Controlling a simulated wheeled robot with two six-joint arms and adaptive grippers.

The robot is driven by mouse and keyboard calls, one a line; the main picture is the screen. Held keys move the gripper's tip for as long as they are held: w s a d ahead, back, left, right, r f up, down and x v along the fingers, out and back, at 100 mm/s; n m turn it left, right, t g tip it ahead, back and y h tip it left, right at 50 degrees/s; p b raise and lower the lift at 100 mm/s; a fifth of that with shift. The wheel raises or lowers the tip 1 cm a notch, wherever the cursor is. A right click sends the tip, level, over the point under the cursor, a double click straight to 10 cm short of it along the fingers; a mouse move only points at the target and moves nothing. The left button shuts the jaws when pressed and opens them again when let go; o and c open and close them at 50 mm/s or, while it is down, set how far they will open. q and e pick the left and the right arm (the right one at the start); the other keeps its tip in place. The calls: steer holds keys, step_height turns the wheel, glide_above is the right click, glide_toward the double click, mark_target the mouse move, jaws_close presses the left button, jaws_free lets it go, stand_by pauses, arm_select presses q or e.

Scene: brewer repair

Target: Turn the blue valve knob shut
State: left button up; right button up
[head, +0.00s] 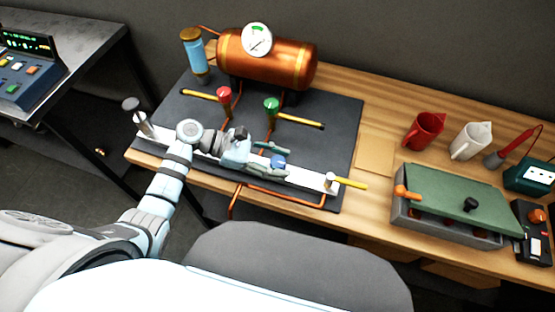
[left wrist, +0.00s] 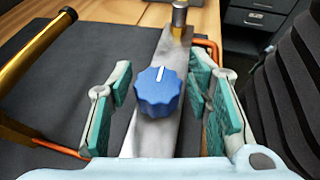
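The blue valve knob (left wrist: 159,92) sits on a pale metal bar, with a white mark on its top pointing roughly towards the bar's far end. In the head view the knob (head: 278,161) is partly hidden by my left gripper (head: 273,161). My left gripper (left wrist: 160,100) is open, with green-padded fingers on both sides of the knob, apart from it. The right finger is closer to the knob than the left one. The metal bar (head: 310,180) runs along the front of the dark mat. My right gripper is not in view.
A copper boiler (head: 265,60) with a gauge stands behind. Red (head: 224,94) and green (head: 271,104) knobs and yellow-handled levers are on the dark mat (head: 340,130). A grey box (head: 450,225) with a green lid, a red jug (head: 424,131) and a white jug (head: 470,141) stand at the right.

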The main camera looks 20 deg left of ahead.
arm_select(q)
steer(key=c, duration=0.8)
steer(key=shift+w+f, duration=0.1)
